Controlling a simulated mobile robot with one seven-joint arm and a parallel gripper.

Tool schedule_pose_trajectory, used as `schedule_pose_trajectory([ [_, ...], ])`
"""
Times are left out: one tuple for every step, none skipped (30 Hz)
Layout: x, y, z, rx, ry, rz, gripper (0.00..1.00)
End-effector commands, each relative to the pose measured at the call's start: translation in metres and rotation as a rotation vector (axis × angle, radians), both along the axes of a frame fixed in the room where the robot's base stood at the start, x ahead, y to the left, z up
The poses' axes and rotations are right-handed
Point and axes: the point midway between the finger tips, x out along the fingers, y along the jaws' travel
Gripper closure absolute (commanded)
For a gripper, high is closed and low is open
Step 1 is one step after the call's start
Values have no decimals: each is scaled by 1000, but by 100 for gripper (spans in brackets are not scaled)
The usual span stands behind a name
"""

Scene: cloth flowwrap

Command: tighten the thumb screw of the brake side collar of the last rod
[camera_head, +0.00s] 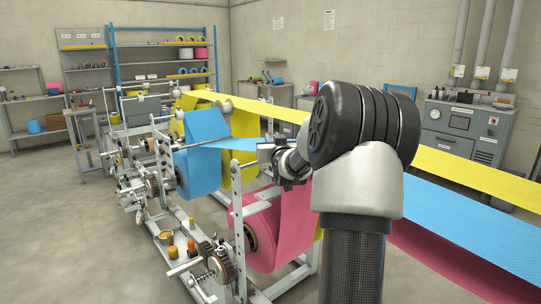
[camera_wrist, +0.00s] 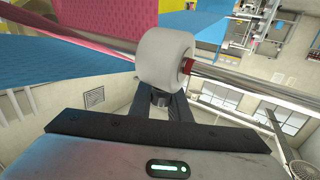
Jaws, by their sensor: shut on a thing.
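In the wrist view a white round collar (camera_wrist: 165,58) with a red inner ring sits on a steel rod (camera_wrist: 240,80). My gripper (camera_wrist: 163,98) reaches up to the collar's near side. Its dark fingers are shut on a small metal thumb screw (camera_wrist: 160,99), mostly hidden between them. In the head view my gripper (camera_head: 287,172) is at the blue web, above the pink roll (camera_head: 265,230); my arm covers part of this area. The screw cannot be made out there.
A blue roll (camera_head: 200,168) and a yellow roll (camera_head: 240,125) stand behind the pink one on metal frames. Yellow, blue and pink webs run off to the right behind my arm. An upright (camera_head: 238,225) stands close left of my gripper. The floor at left is clear.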

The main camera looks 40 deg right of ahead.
Motion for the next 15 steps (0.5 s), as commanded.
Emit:
schedule_pose_trajectory([
  [2,5,-8,-5,-3,-37,100],
  [2,4,-6,-5,-3,-64,100],
  [1,3,-5,-4,-2,-102,100],
  [1,2,-4,-4,-1,-129,100],
  [0,1,-3,-3,0,-157,100],
  [0,0,-1,-2,0,-194,100],
  [-1,-2,1,-2,1,-222,100],
  [-2,-3,2,-1,3,-250,100],
  [-3,-5,3,-1,4,-285,100],
  [-4,-6,4,-1,5,-311,100],
  [-5,-6,5,-1,5,-336,100],
  [-6,-8,5,-1,6,-368,100],
  [-6,-9,5,-1,6,-391,100],
  [-7,-10,6,-2,7,-413,100],
  [-8,-11,5,-1,7,-441,100],
])
